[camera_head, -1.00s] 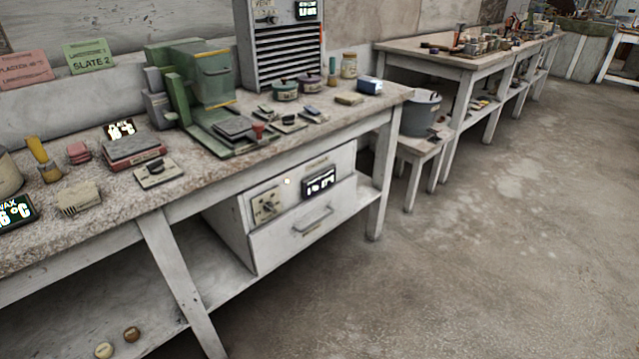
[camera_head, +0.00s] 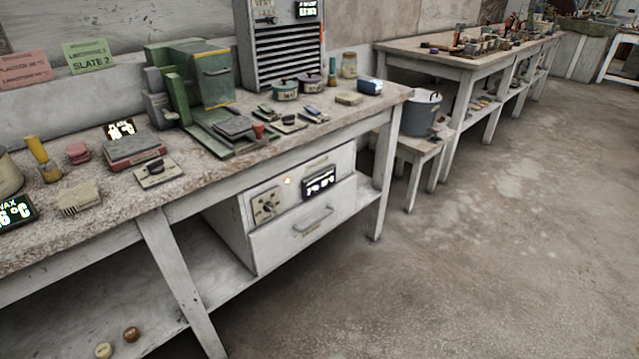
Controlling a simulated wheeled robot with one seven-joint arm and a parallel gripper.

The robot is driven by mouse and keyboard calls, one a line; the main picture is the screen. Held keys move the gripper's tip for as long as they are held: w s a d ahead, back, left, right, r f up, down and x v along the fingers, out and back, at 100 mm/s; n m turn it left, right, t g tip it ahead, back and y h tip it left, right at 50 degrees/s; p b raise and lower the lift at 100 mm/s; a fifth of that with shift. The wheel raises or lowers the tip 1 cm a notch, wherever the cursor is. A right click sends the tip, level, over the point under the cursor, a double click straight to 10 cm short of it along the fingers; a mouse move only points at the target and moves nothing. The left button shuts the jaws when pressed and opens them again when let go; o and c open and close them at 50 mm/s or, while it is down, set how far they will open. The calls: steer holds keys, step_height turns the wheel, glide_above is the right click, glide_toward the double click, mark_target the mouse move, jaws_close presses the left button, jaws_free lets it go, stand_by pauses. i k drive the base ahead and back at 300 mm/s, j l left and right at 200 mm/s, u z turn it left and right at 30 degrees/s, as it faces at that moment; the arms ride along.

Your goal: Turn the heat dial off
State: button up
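A dial (camera_head: 267,205) sits on a pale plate on the white cabinet under the near bench, with a small light (camera_head: 287,180) and a dark lit display (camera_head: 319,181) to its right. Another black dial (camera_head: 155,168) sits on a pale plate on the bench top, and a similar dark knob (camera_head: 289,120) sits farther right. The labels are too small to read, so I cannot tell which is the heat dial. My gripper is not in view.
The speckled bench top (camera_head: 120,212) holds a green press (camera_head: 205,80), a red-edged block (camera_head: 134,150) and jars. A lit display (camera_head: 15,212) stands at its left. A bucket (camera_head: 421,113) stands on a stool. The floor (camera_head: 450,270) at right is clear.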

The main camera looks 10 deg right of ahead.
mark_target(269, 206)
steer(key=i+z, duration=0.15)
steer(key=i, duration=0.7)
